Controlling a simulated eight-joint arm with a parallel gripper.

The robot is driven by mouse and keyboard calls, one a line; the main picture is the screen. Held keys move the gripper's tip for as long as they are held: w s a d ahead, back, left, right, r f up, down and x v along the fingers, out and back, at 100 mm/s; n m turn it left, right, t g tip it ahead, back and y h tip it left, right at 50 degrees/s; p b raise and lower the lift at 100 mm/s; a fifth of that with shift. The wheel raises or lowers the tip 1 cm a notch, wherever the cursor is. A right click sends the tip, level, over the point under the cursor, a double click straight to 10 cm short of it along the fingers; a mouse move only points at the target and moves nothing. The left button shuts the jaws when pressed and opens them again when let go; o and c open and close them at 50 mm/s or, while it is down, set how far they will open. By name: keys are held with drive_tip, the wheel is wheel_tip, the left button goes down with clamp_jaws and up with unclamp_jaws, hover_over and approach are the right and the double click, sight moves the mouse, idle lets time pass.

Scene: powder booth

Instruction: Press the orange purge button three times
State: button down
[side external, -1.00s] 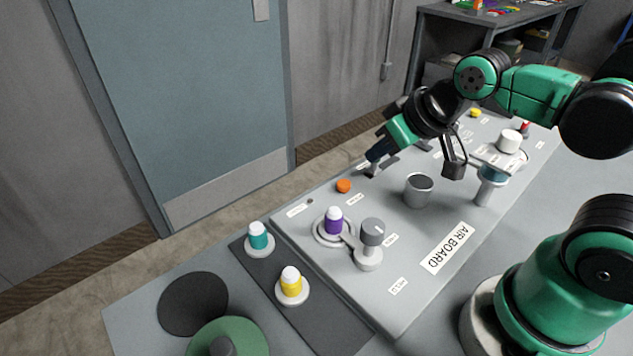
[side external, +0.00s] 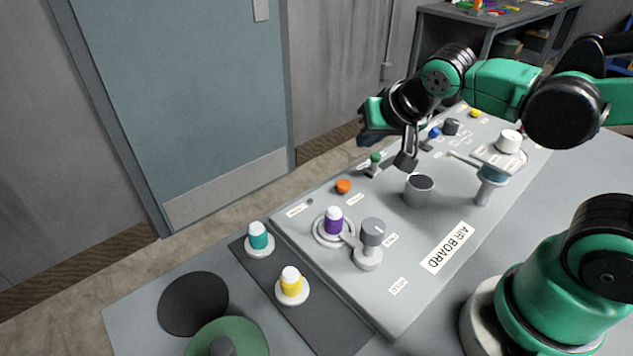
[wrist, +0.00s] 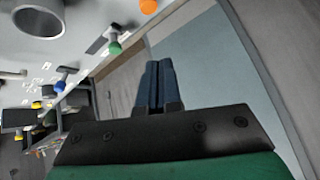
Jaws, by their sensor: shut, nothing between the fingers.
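The orange button (side external: 343,186) is a small round cap on the far edge of the grey board (side external: 320,255), left of the green-topped toggle. It also shows at the top edge of the wrist view (wrist: 148,6), partly cut off. My gripper (wrist: 159,66) is shut and empty, with its dark blue fingers side by side. In the side view my gripper (side external: 366,138) is raised over the board's far edge, above and right of the button and not touching it.
The green-topped toggle (side external: 376,158) stands beside the button, near my gripper. A grey cup (side external: 418,190), a purple-bodied bottle (side external: 334,220) and a grey knob (side external: 373,232) rise from the board. Teal (side external: 258,236) and yellow (side external: 291,282) bottles stand on a dark strip at left.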

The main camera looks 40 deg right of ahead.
sight(345, 186)
drive_tip(key=shift+w+d+m+t+h, duration=0.15)
drive_tip(key=shift+w+m+h, duration=0.2)
drive_tip(key=shift+w+m, duration=0.7)
drive_tip(key=shift+w+m+t+h, duration=0.2)
drive_tip(key=shift+w+m+h, duration=0.15)
drive_tip(key=shift+m, duration=1.35)
drive_tip(key=shift+w+d+m+t+h, duration=0.15)
drive_tip(key=shift+w+m+h, duration=0.15)
drive_tip(key=shift+w+m, duration=0.8)
drive_tip(key=shift+s, duration=0.3)
drive_tip(key=shift+f, duration=4.4)
drive_tip(key=shift+r, duration=2.5)
